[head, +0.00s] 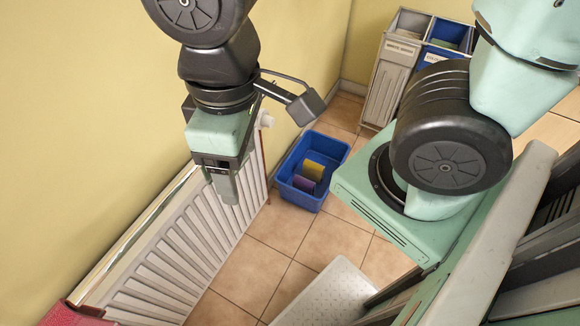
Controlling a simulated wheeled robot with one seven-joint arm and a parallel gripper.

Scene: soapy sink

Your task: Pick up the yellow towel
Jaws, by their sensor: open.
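The yellow towel (314,170) looks rolled up and lies inside a blue bin (334,157) on the tiled floor, in the middle of the head view. A purple rolled item (304,184) lies right beside it in the same bin. My gripper (226,187) hangs pointing down in front of the radiator, to the left of the bin and apart from it. It is open, and I see nothing held in it. The towel's underside is hidden in the bin.
A white radiator (194,235) stands along the yellow wall on the left. A red item (62,316) is at the lower left corner. Waste bins (392,80) stand at the back. A pale perforated surface (325,297) is at the bottom. Tiled floor (280,228) is clear before the blue bin.

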